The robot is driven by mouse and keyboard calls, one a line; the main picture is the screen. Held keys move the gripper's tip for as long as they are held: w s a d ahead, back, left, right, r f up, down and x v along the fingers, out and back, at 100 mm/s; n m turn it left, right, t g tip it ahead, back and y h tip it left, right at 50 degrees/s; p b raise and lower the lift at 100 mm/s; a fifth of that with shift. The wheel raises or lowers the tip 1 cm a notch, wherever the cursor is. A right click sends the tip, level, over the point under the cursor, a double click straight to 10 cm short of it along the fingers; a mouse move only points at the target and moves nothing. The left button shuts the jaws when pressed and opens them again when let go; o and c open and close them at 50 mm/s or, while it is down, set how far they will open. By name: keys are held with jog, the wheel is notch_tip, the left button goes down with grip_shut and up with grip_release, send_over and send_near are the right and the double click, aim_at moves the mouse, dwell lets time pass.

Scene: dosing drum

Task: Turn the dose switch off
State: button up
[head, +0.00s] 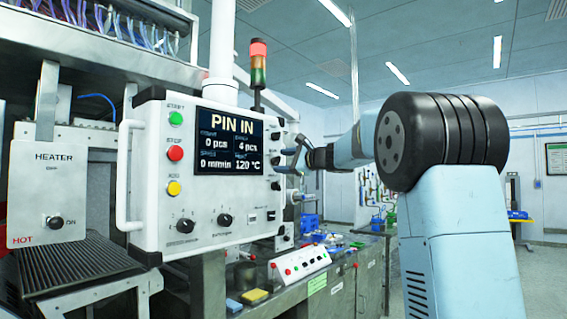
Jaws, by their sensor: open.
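The white control panel (190,180) stands left of centre in the head view. Its screen (230,142) reads "PIN IN", "0 pcs", "4 pcs" and "120 °C". Two black rotary knobs, a left knob (185,226) and a right knob (225,220), sit low on its front. Their labels are too small to read, so I cannot tell which control is the dose switch. More dark knobs (276,138) line the panel's right side. My gripper (291,157) is open beside that right side, its dark fingers small and partly hidden behind my arm. Contact cannot be told.
A heater box (55,200) with an ON knob stands at the left above a ribbed conveyor (75,265). A signal tower (258,70) rises behind the panel, red on top. A small button box (300,262) and a yellow block (254,296) lie on the bench below.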

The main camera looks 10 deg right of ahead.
jog(key=shift+w+a, duration=0.4)
jog(key=shift+w, duration=0.1)
jog(key=shift+c, duration=0.2)
